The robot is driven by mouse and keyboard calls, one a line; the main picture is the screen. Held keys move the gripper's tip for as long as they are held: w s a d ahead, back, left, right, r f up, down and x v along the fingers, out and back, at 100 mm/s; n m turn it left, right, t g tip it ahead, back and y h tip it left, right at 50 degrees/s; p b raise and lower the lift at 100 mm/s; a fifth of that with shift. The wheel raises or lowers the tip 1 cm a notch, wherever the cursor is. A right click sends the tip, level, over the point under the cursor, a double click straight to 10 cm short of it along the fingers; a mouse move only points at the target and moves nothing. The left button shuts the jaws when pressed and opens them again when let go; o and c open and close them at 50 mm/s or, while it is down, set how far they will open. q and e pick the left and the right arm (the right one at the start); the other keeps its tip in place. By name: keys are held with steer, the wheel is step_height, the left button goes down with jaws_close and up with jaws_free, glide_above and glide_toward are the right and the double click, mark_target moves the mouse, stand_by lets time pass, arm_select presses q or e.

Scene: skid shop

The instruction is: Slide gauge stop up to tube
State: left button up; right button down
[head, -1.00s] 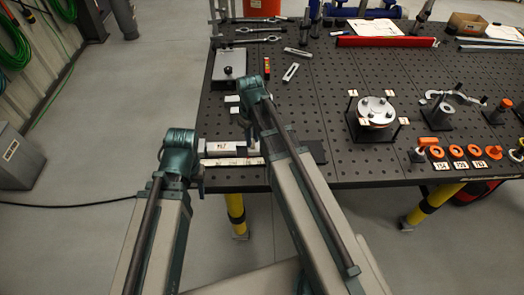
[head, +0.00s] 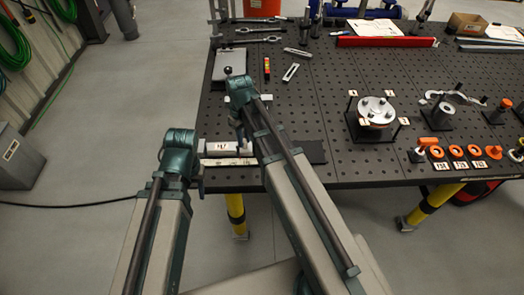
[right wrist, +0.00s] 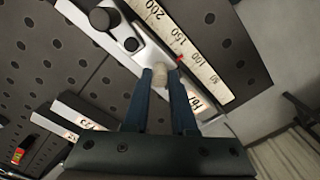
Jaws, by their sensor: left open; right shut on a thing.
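In the right wrist view, a silver slide with black knobs (right wrist: 130,44), which looks like the gauge stop, lies along the numbered scale (right wrist: 190,50); a red pointer is near 100. My right gripper (right wrist: 160,72) is shut on a pale peg of this stop. The labelled tube (right wrist: 207,104) is just beyond the fingers; the right finger hides any gap or contact. My left gripper (head: 199,183) is open and empty by the front edge, near the tube's left end.
A round flanged fixture (head: 376,112) and orange rings (head: 457,151) stand to the right. The black perforated table between them is mostly clear.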

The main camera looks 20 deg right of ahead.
steer(key=shift+a, duration=0.15)
steer(key=shift+w+a, duration=0.2)
steer(key=shift+a, duration=0.3)
steer(key=shift+w+a, duration=0.15)
steer(key=shift+a, duration=0.35)
steer(key=shift+c, duration=2)
jaws_free()
steer(key=shift+r, duration=0.1)
steer(key=shift+r+p, duration=1.45)
steer(key=shift+p, duration=0.1)
step_height(320, 180, up, 4)
steer(key=p, duration=0.4)
